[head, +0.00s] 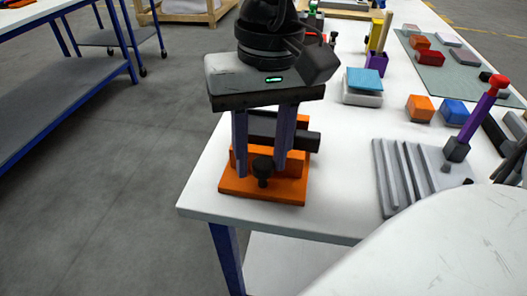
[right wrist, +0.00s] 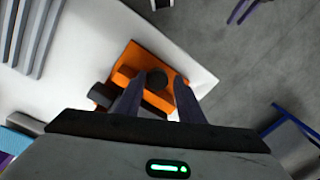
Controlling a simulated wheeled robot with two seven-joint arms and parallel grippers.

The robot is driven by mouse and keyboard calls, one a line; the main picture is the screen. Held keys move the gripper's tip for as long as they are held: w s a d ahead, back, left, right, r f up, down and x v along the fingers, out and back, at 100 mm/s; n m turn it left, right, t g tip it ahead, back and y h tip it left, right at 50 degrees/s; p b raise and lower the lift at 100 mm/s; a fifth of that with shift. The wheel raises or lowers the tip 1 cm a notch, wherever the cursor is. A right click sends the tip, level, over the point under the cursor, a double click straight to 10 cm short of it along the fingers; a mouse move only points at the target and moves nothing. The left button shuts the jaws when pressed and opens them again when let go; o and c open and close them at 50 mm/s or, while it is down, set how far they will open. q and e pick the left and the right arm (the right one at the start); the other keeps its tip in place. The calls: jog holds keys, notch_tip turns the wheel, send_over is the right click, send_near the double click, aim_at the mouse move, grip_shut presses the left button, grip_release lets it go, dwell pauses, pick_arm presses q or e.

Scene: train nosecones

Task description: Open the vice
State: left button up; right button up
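The vice (head: 288,190) has an orange base and jaws, with a dark bar across its back, and sits near the table corner. In the right wrist view it (right wrist: 127,71) lies below the fingers. Its dark round screw knob (head: 263,169) faces the front; it also shows in the right wrist view (right wrist: 157,78). My right gripper (head: 261,172) is above the vice and points down. Its two purple-grey fingers are spread apart, and the knob appears between their tips in both views. I see clear gaps beside the knob. The fingers hide part of the jaws. My left gripper is out of view.
A grey ribbed rack (head: 410,178) stands on the white table (head: 335,215) to the right of the vice. Behind are a blue-and-white block stack (head: 363,85), an orange block (head: 420,108) and a red-topped purple tool (head: 478,110). The table edge is close in front and left.

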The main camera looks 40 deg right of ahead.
aim_at(267, 163)
jog(key=shift+d, duration=0.25)
jog(key=shift+r+p, duration=0.5)
jog(key=shift+r, duration=0.1)
pick_arm(q)
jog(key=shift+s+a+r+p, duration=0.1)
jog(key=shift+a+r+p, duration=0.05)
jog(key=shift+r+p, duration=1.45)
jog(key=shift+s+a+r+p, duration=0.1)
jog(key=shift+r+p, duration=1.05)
jog(key=shift+p, duration=0.8)
pick_arm(e)
notch_tip(267, 163, up, 9)
jog(key=shift+s, duration=0.15)
